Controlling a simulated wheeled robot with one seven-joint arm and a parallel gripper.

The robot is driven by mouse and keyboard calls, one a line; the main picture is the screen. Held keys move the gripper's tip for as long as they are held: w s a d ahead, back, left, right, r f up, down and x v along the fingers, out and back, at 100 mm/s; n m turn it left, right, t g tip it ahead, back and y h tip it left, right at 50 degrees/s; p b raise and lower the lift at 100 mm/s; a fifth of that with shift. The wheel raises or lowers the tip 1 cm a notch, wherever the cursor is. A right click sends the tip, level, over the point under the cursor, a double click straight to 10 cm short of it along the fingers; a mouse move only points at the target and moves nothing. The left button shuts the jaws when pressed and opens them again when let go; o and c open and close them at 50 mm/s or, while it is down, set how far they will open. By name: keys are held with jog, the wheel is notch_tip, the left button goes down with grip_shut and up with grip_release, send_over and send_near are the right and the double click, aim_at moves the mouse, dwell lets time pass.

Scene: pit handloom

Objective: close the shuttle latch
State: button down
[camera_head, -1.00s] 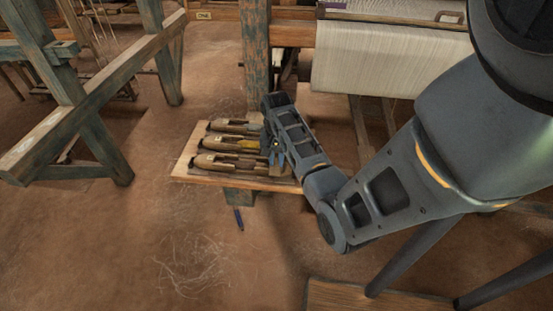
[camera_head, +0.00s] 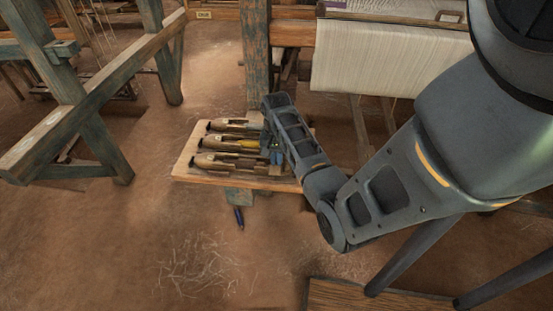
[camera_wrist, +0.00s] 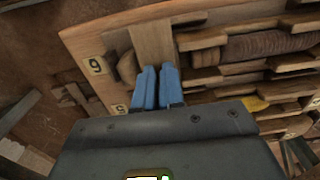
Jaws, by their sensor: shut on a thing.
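Several wooden shuttles lie side by side on a small wooden board (camera_head: 190,172); the nearest shuttle (camera_head: 215,161) is beside my gripper. My gripper (camera_head: 276,151) is low over the right end of the board. In the wrist view, the two blue fingertips (camera_wrist: 158,88) are close together at a pale wooden strip (camera_wrist: 153,42) on the board. They are shut on a small part that they mostly hide. It appears to be the shuttle latch, but its shape and position cannot be made out.
Number tags (camera_wrist: 96,65) mark the board's edge. A loom post (camera_head: 256,55) stands behind the board, with a white warp (camera_head: 390,58) at the right. A slanted timber frame (camera_head: 90,90) stands left. The floor in front is mostly clear.

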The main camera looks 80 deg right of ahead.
jog(key=m, duration=0.4)
jog(key=shift+m, duration=0.4)
jog(key=m, duration=0.4)
jog(key=shift+m, duration=0.3)
jog(key=m, duration=0.4)
jog(key=shift+m, duration=2.1)
jog(key=c, duration=1.5)
grip_release()
